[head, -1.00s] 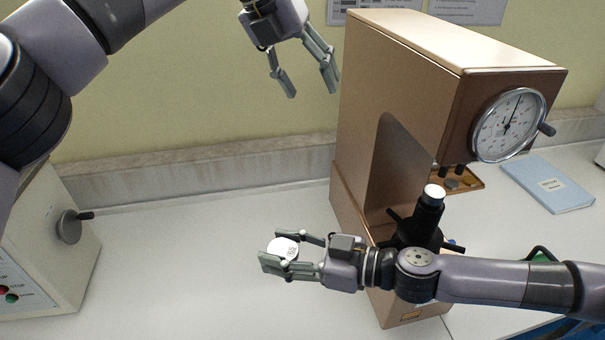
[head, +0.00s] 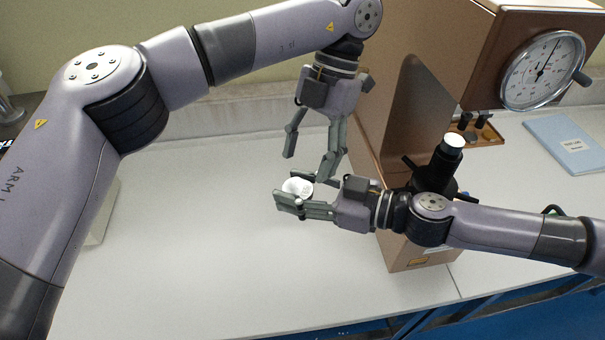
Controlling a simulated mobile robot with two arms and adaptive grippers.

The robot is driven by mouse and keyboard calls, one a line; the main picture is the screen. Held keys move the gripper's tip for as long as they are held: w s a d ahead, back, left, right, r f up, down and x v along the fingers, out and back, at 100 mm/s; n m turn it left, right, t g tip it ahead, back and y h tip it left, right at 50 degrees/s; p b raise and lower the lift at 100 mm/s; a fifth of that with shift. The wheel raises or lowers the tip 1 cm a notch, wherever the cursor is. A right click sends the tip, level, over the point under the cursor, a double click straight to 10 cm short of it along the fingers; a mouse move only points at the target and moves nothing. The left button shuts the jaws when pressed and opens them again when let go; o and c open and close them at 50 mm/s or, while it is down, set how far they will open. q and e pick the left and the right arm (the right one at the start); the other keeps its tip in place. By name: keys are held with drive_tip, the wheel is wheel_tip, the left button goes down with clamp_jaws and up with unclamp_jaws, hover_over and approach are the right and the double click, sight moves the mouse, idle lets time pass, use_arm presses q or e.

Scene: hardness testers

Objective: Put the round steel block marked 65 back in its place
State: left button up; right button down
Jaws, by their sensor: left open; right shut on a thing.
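The round steel block (head: 297,187) is a small pale disc in the head view, left of the brown hardness tester. My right gripper (head: 290,190) is shut on it and holds it with a flat face showing; the marking on it is too small to read. My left gripper (head: 308,164) is open and empty, pointing down just above the block and the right gripper's fingers. I cannot tell whether its fingertips touch the block. A small wooden tray (head: 490,139) with small items in it lies behind the tester's post, partly hidden.
The brown hardness tester (head: 424,50) with a round dial (head: 542,70) stands close to the right of both grippers. Its black post (head: 442,165) has a pale top. A blue booklet (head: 566,141) lies at the right. The white bench (head: 200,250) is clear at front left.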

sight(299, 188)
use_arm(q)
drive_tip(key=shift+x, duration=2.55)
drive_tip(key=shift+c, duration=0.2)
drive_tip(key=shift+d, duration=0.15)
drive_tip(key=c, duration=1.1)
use_arm(e)
drive_tip(key=shift+r, duration=0.1)
use_arm(q)
drive_tip(key=shift+c, duration=0.2)
use_arm(e)
drive_tip(key=c, duration=0.8)
unclamp_jaws()
drive_tip(key=shift+o, duration=0.2)
drive_tip(key=v, duration=1.1)
drive_tip(key=shift+s+d, duration=0.2)
drive_tip(key=shift+d, duration=0.15)
drive_tip(key=shift+d, duration=0.1)
